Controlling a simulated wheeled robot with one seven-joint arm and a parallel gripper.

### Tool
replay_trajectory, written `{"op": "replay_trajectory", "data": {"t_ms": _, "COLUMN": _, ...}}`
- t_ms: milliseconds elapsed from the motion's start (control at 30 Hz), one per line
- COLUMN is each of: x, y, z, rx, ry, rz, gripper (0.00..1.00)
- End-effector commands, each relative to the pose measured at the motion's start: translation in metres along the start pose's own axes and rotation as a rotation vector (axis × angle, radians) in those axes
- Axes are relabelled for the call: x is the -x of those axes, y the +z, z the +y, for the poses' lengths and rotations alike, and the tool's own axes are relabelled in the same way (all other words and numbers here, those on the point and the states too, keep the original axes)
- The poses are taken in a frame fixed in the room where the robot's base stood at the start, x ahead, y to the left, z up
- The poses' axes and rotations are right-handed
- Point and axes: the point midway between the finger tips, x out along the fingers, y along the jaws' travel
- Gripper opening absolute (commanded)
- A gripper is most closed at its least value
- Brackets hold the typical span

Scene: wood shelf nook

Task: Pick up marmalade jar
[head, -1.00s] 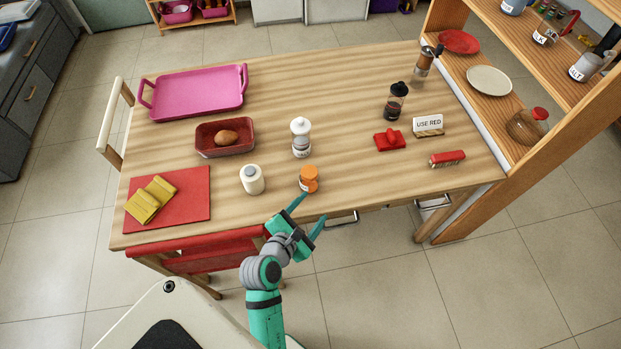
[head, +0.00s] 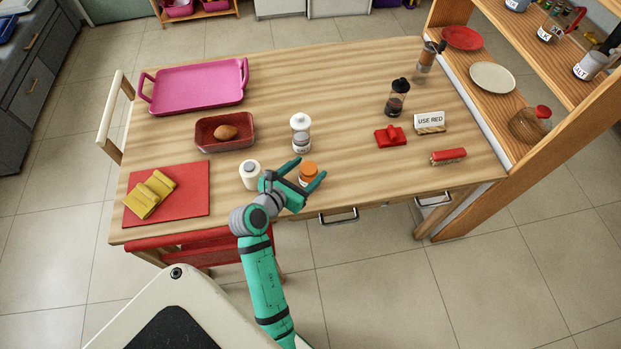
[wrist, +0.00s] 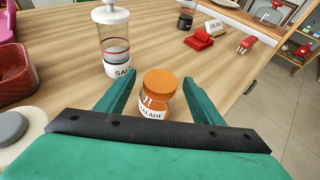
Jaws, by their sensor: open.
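The marmalade jar (head: 308,170) is a small glass jar with an orange lid, standing upright near the front edge of the wooden table. In the wrist view the marmalade jar (wrist: 156,97) sits between the two fingers, and part of its label reads "LADE". My gripper (head: 308,170) is open, with one finger on each side of the jar. In the wrist view my gripper (wrist: 160,95) shows gaps between the fingers and the jar. The jar's lower part is partly hidden by the gripper in the head view.
A white-topped salt mill (head: 301,134) stands just behind the jar. A white bottle (head: 249,172) is close on the left. A red dish (head: 204,143) with a brown item lies further left. A wooden shelf (head: 500,121) borders the right. The table between jar and red butter-like item (head: 390,136) is clear.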

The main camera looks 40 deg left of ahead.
Motion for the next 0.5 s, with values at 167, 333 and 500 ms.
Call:
{"op": "replay_trajectory", "data": {"t_ms": 167, "x": -0.025, "y": -0.004, "z": -0.003, "rx": -0.004, "ry": -0.012, "rz": 0.001, "gripper": 0.61}}
{"op": "replay_trajectory", "data": {"t_ms": 333, "x": -0.047, "y": -0.005, "z": -0.004, "rx": -0.006, "ry": -0.016, "rz": 0.000, "gripper": 0.61}}
{"op": "replay_trajectory", "data": {"t_ms": 500, "x": -0.054, "y": -0.005, "z": -0.003, "rx": -0.006, "ry": -0.014, "rz": 0.000, "gripper": 0.61}}
